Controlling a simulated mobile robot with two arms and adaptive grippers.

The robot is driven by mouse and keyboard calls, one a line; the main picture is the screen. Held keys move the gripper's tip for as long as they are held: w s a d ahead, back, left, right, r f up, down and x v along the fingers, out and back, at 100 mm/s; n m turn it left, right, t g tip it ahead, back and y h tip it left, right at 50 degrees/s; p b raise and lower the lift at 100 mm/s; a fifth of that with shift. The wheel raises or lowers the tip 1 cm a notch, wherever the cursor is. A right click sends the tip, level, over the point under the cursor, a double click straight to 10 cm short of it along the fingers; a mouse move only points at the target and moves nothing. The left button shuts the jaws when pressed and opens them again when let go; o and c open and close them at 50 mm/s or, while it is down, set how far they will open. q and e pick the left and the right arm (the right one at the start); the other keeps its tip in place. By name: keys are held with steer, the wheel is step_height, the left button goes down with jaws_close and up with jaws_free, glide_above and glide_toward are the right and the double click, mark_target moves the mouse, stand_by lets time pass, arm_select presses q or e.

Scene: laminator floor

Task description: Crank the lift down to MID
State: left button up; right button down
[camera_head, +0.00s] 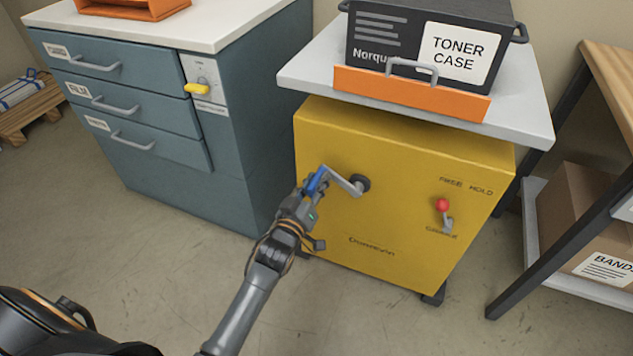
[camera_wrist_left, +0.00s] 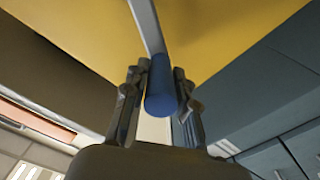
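The yellow lift (camera_head: 400,235) stands in the middle of the head view with a grey platform (camera_head: 530,120) on top. A crank (camera_head: 345,181) with a blue grip (camera_head: 319,180) sticks out of its front and points left. My left gripper (camera_head: 312,188) is at the blue grip. In the left wrist view the blue grip (camera_wrist_left: 161,88) lies between the two fingers (camera_wrist_left: 158,98), which close around it from both sides. A red-knobbed lever (camera_head: 443,206) sits right of the crank, below the words FREE and HOLD. No MID mark is readable. My right gripper is out of view.
A black toner case (camera_head: 375,38) rests on the platform behind an orange lip (camera_head: 410,92). A blue drawer cabinet (camera_head: 240,150) with a white top stands left of the lift. A shelf with a cardboard box (camera_head: 585,215) stands right. The floor in front is clear.

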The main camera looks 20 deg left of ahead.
arm_select(q)
steer(key=o, duration=0.3)
steer(key=shift+s, duration=0.1)
steer(key=s, duration=1.1)
steer(key=shift+s+a, duration=0.25)
steer(key=shift+s, duration=0.15)
steer(key=shift+f, duration=0.1)
